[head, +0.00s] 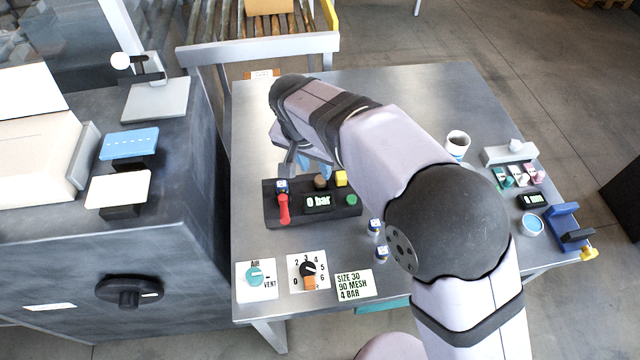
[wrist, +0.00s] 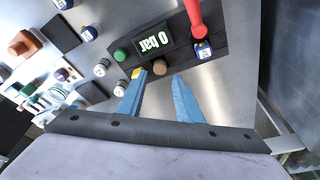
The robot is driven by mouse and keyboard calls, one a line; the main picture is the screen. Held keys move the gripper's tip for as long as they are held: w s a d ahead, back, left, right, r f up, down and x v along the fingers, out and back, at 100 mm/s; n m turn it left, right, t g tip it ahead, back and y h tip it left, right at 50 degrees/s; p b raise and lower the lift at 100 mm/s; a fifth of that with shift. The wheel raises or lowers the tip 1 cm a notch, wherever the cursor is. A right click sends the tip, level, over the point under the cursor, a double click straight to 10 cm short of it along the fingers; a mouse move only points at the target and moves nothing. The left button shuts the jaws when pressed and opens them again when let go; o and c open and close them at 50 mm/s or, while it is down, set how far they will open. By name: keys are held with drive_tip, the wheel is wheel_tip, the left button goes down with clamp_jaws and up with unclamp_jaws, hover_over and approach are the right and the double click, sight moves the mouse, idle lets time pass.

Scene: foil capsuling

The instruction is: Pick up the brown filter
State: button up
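The brown filter (head: 320,181) is a short round brown piece at the back edge of a black block (head: 272,213), between a blue-labelled vial and a yellow piece. The brown filter (wrist: 159,66) also shows in the wrist view, just beyond the gap between my fingertips. My gripper (wrist: 163,78) has two blue fingers spread apart with nothing between them. Its left finger in that view overlaps the yellow piece (wrist: 138,73). In the head view my arm hides most of the gripper; blue finger parts show behind the brown filter. I cannot tell its height above the table.
The block also carries a red handle (head: 283,208), a "0 bar" display (head: 318,201) and a green button (head: 352,200). Small vials (head: 383,252) stand to its right. Knob plates (head: 256,281) lie in front. A white cup (head: 458,143) stands at right.

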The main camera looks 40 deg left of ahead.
sight(320, 179)
drive_tip(key=shift+p+x, duration=2.05)
drive_tip(key=shift+x, duration=1.6)
drive_tip(key=shift+w+a, duration=0.1)
drive_tip(key=shift+w, duration=0.05)
drive_tip(key=shift+r, duration=0.1)
clamp_jaws()
